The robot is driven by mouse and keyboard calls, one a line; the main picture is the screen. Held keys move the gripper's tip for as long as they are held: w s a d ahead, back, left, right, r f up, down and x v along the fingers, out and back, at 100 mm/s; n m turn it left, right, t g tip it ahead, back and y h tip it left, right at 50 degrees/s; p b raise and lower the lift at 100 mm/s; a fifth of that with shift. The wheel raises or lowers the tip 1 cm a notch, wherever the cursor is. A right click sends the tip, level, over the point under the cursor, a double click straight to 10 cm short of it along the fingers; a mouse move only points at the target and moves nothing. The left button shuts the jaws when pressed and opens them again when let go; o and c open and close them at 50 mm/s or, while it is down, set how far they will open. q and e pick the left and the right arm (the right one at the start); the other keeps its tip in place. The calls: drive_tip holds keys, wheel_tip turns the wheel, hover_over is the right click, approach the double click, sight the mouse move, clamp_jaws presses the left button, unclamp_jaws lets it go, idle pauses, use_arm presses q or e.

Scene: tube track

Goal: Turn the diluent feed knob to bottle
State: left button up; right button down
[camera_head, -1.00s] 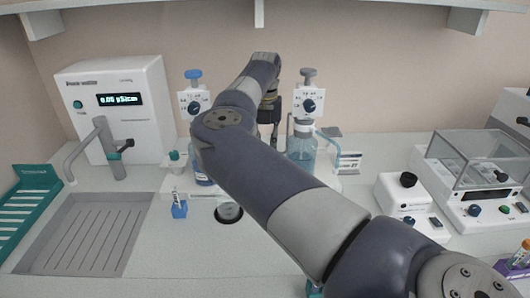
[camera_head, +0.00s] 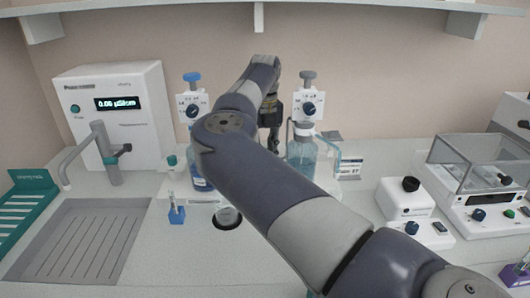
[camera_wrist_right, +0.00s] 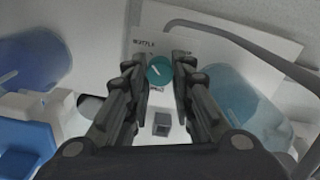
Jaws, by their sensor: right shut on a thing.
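In the right wrist view, a round teal knob (camera_wrist_right: 160,70) with a white pointer line sits on a pale panel (camera_wrist_right: 205,45) between the fingertips of my right gripper (camera_wrist_right: 161,78). The fingers are shut on the knob from both sides. The pointer line slants toward the upper left in that view. In the head view, my right gripper (camera_head: 270,138) is between the two dispenser bottles, and my right arm hides the knob. My left gripper is out of view.
A blue-capped dispenser (camera_head: 193,105) and a grey-capped dispenser (camera_head: 308,105) flank the gripper. A white meter (camera_head: 120,100) stands left, above a drain tray (camera_head: 85,240). A white unit with a black knob (camera_head: 405,197) and a balance (camera_head: 480,175) stand right.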

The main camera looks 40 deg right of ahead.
drive_tip(key=shift+w+r, duration=0.1)
drive_tip(key=shift+r, duration=0.1)
drive_tip(key=c, duration=1.5)
unclamp_jaws()
drive_tip(key=shift+c, duration=0.2)
drive_tip(key=shift+o, duration=0.7)
drive_tip(key=shift+f, duration=0.1)
wheel_tip(320, 180, up, 12)
